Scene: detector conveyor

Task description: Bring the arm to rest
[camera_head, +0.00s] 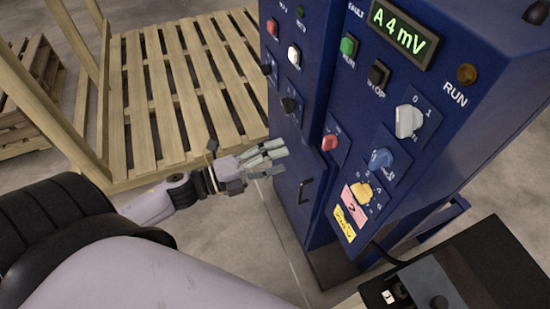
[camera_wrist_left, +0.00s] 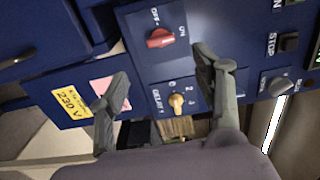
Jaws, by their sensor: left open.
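My left arm comes in from the left in the head view. Its left gripper (camera_head: 268,158) is in the air in front of the blue control cabinet (camera_head: 300,225), its fingers apart and nothing between them. In the left wrist view the two fingers of the left gripper (camera_wrist_left: 160,92) stand apart before the panel, with a red switch (camera_wrist_left: 160,38) and a yellow knob (camera_wrist_left: 177,101) seen between and beyond them. I cannot tell the exact gap to the cabinet. My right gripper does not show.
The panel carries a lit display (camera_head: 398,33), a green button (camera_head: 348,46), a white knob (camera_head: 408,122) and a blue knob (camera_head: 382,159). A wooden pallet (camera_head: 150,100) lies behind my left arm. A dark box (camera_head: 470,260) stands at the lower right. Some grey floor is clear.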

